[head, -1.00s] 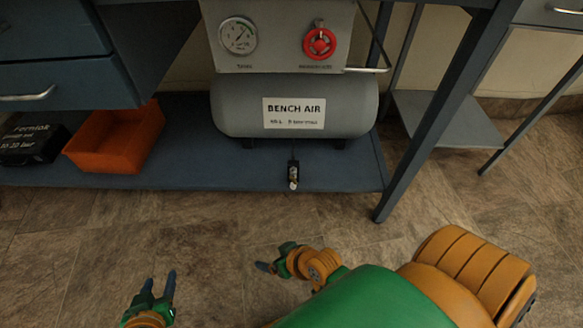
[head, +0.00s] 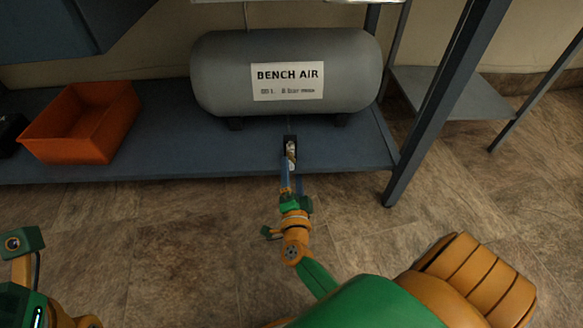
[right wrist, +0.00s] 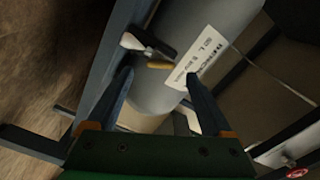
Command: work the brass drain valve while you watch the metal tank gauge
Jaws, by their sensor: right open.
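The drain valve (head: 291,150) hangs at the front edge of the shelf, below the grey tank (head: 215,80) labelled BENCH AIR. In the right wrist view the valve shows a pale lever end (right wrist: 131,41), a dark body and a short brass piece (right wrist: 158,65). My right gripper (head: 292,178) is open and empty, its fingers pointing at the valve. In the wrist view the fingertips (right wrist: 157,74) lie on either side of the brass piece; I cannot tell whether they touch it. The tank gauge is out of view. My left fingers are out of view.
An orange bin (head: 75,125) sits on the blue shelf (head: 175,140) to the left. A dark table leg (head: 447,105) stands to the right of the valve. The tiled floor before the shelf is clear. A red knob (right wrist: 297,172) shows at the wrist view's corner.

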